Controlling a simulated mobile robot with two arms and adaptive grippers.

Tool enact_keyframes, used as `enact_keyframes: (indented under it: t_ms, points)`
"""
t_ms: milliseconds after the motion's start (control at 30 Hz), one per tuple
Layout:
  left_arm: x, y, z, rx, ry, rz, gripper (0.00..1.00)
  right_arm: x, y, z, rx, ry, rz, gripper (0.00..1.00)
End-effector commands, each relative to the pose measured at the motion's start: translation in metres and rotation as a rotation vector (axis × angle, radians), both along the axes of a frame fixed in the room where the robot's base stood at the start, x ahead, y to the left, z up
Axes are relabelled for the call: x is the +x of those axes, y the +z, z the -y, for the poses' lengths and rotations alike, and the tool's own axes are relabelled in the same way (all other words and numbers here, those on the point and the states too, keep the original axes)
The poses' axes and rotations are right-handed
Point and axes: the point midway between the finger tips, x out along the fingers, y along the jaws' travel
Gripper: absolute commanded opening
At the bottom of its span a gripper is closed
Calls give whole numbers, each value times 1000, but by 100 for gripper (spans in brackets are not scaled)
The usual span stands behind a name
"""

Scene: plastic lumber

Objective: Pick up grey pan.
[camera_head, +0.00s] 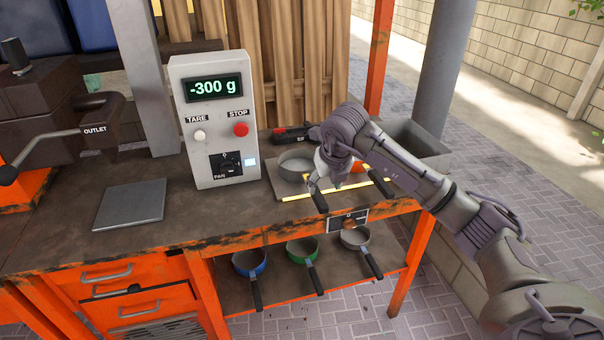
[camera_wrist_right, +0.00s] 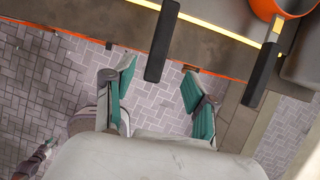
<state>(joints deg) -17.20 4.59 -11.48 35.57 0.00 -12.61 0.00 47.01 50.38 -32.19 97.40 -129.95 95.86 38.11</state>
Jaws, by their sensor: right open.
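A grey pan (camera_head: 297,164) sits on the work table beside the control box, and its black handle (camera_head: 320,201) points over the front edge. Another light-grey pan (camera_head: 354,236) lies on the lower shelf. My right gripper (camera_head: 324,183) is open and empty near the table pan's handle, partly covering that area. In the right wrist view its teal-padded fingers (camera_wrist_right: 158,82) are spread apart. A black handle (camera_wrist_right: 163,40) lies ahead between them, with no visible contact. My left gripper is out of view.
A blue pan (camera_head: 250,262) and a green pan (camera_head: 302,251) lie on the lower shelf. An orange pan (camera_wrist_right: 285,8) shows in the wrist view. The control box (camera_head: 211,120) reads -300 g. A flat grey plate (camera_head: 130,204) lies left.

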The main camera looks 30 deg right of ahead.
Motion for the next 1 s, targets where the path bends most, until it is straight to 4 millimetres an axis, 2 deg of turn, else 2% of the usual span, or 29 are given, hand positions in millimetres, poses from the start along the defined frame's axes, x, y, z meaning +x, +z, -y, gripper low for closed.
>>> enact_keyframes:
  t_ms: [100, 367, 633, 967, 1000]
  points:
    - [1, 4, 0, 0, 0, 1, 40, 8, -19, 1, 3, 1, -2, 56]
    - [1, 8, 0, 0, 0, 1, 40, 16, -37, 3, 3, 2, -2, 56]
    - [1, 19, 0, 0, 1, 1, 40, 35, -71, 5, 4, 2, -2, 56]
    - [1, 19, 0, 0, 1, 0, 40, 37, -78, 7, 2, 3, 0, 56]
    - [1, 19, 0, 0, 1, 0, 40, 37, -78, 7, 2, 3, 0, 50]
